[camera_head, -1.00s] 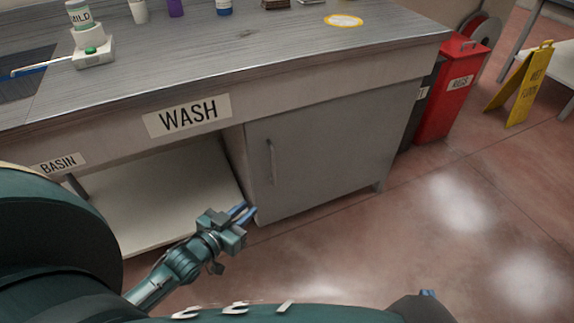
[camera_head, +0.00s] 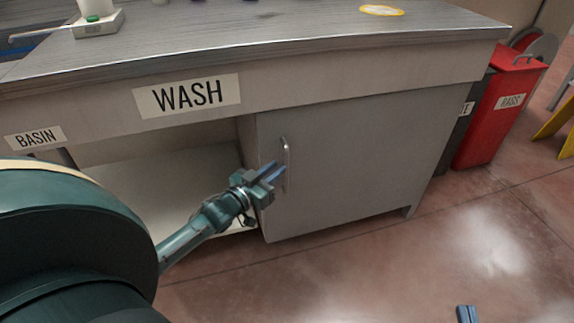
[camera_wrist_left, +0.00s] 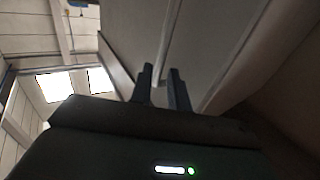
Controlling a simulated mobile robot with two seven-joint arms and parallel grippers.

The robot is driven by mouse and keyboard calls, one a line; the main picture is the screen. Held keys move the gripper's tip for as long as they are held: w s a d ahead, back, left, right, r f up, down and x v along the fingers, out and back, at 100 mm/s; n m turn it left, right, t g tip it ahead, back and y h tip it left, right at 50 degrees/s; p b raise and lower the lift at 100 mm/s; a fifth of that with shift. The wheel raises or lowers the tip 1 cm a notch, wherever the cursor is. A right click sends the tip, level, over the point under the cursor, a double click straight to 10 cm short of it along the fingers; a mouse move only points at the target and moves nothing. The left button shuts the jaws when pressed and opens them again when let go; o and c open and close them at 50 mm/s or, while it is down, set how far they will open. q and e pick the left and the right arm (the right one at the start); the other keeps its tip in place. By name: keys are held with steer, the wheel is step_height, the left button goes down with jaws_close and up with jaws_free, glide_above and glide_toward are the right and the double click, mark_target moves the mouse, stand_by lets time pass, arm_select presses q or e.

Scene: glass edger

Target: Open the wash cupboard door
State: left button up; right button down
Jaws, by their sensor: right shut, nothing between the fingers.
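The wash cupboard door (camera_head: 360,160) is a flat grey panel under the counter, and it is closed. Its upright bar handle (camera_head: 286,165) is near the door's left edge. My left gripper (camera_head: 279,169) is at the handle with its blue fingers apart. In the left wrist view, a pale bar, likely the handle (camera_wrist_left: 170,48), runs up from the gap between the open fingers (camera_wrist_left: 160,76). I cannot tell whether the fingers touch it. The blue fingertips of my right gripper (camera_head: 467,314) show at the bottom edge, shut and far from the door.
The counter (camera_head: 300,30) overhangs the door and carries a WASH sign (camera_head: 188,95). An open shelf (camera_head: 170,185) lies left of the door. A red rags bin (camera_head: 495,115) stands to the right. The floor (camera_head: 400,265) before the door is clear.

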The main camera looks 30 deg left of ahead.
arm_select(q)
steer(key=shift+w+d+b, duration=0.15)
steer(key=shift+w+b, duration=0.2)
steer(key=shift+w, duration=1.05)
steer(key=shift+w+d+b, duration=0.15)
steer(key=shift+w+b, duration=0.2)
steer(key=shift+w, duration=1)
steer(key=shift+c, duration=0.5)
jaws_close()
